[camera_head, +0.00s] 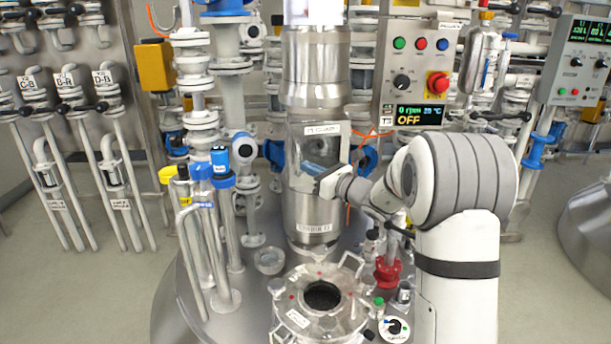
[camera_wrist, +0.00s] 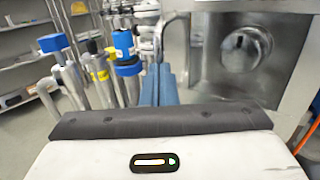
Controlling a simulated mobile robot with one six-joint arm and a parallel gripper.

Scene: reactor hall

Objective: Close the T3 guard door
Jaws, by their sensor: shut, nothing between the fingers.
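The T3 guard door (camera_head: 322,129) is a clear panel with a white label along its top, in front of the steel column of the reactor in the head view. Whether it stands ajar or flush is hard to tell. My gripper (camera_head: 315,171) reaches in from the right at the panel's middle height, its blue fingers shut and empty. In the wrist view the shut blue fingers (camera_wrist: 160,86) point ahead, beside a curved metal rod (camera_wrist: 166,36). I cannot tell if they touch it or the panel.
A control box (camera_head: 422,70) reading OFF, labelled T3, hangs behind my arm. Below is the vessel lid (camera_head: 322,272) with a dark round opening. Blue- and yellow-capped pipes (camera_head: 223,182) stand at left, and a red valve (camera_head: 388,270) at right. Open floor lies at far left.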

